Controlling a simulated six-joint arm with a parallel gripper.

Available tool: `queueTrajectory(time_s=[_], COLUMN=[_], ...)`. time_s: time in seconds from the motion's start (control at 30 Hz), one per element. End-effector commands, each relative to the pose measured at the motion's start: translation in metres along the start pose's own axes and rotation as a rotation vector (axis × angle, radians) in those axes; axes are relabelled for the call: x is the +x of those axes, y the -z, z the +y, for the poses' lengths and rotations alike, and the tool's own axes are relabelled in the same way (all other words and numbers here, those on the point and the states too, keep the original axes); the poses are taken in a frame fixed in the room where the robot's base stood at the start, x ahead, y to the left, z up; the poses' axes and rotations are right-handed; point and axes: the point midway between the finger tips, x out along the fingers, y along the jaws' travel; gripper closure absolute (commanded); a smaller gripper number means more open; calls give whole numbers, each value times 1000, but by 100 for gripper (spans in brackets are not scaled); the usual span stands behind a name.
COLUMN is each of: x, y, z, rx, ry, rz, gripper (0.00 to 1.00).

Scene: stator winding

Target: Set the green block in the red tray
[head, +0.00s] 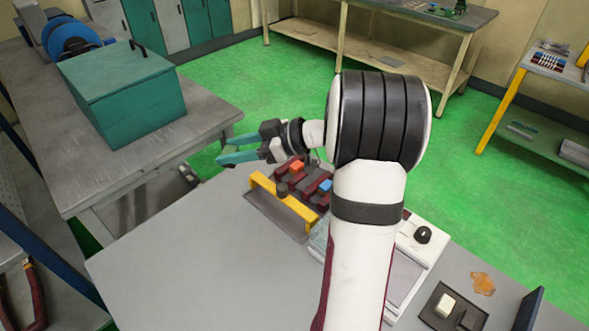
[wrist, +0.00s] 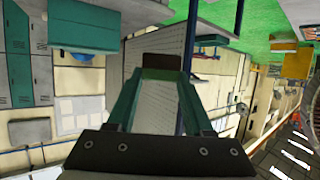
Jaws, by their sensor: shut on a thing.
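My gripper (head: 222,153) is stretched out to the left, above the gap between the two tables. Its teal fingers also show in the wrist view (wrist: 163,75), where a green band spans the fingertips. This looks like the green block (wrist: 163,74), but its colour blends with the fingers. I see no separate green block in the head view. A dark red slotted piece (head: 318,188) sits on the near table behind a yellow bar, with orange, blue and dark blocks on it. I cannot tell whether this is the red tray.
The yellow bar (head: 284,203) stands on the near grey table (head: 170,270), whose left part is clear. A teal box (head: 122,92) stands on the left table. A white device with a black knob (head: 423,235) and a dark holder with a white block (head: 445,305) are at the right.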

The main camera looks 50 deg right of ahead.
Motion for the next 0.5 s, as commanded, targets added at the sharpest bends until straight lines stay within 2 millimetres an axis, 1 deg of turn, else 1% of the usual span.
queueTrajectory(time_s=[0.03,0.07,0.1,0.17,0.2,0.27,0.3,0.4,0.5], x=[-17,-29,-45,-71,-89,-114,-130,-161,-181], y=[-21,-33,-52,-80,-99,-126,-143,-177,-198], z=[25,39,57,81,95,111,119,131,136], rx=[30,45,66,96,116,142,159,190,208], ry=[-60,-98,-150,-225,-273,-340,-380,-457,-505], rz=[1,1,0,0,-1,-2,-2,-4,-6], gripper=[100,100,100,100,100,100,100,100,100])
